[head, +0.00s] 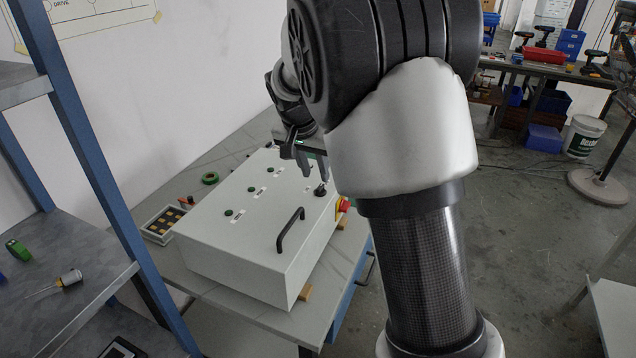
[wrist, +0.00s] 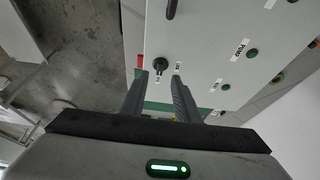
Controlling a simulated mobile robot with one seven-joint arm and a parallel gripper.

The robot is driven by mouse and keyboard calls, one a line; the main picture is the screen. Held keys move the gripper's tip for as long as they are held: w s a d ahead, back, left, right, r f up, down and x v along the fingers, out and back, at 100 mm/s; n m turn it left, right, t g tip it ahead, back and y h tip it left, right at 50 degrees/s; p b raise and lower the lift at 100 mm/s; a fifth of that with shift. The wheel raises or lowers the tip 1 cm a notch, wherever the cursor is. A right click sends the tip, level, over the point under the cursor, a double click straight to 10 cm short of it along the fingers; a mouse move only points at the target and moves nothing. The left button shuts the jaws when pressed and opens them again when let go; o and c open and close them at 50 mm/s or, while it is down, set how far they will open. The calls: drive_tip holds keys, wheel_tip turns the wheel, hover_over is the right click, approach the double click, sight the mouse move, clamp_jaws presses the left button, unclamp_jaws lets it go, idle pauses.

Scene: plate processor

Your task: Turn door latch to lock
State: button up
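The door latch is a small black knob (head: 320,189) on top of the light grey box (head: 240,255), near its right edge. In the wrist view the knob (wrist: 160,64) shows between and just beyond the fingertips, with small label plates beside it. My gripper (head: 298,163) hangs above the box with its fingers pointing down towards the knob. In the wrist view my gripper (wrist: 159,78) is open, with one finger on each side of the knob and nothing held. I cannot tell how far the fingertips stand above the lid. The knob's exact turn is too small to read.
A black bar handle (head: 290,230) stands up from the lid. Green buttons (head: 252,189) line the lid, and a red and yellow emergency stop (head: 344,205) is on the right side. A small tray (head: 163,222) and green roll (head: 210,178) lie left of the box.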

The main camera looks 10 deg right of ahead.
sight(320, 187)
drive_tip(key=shift+x, duration=2.7)
clamp_jaws()
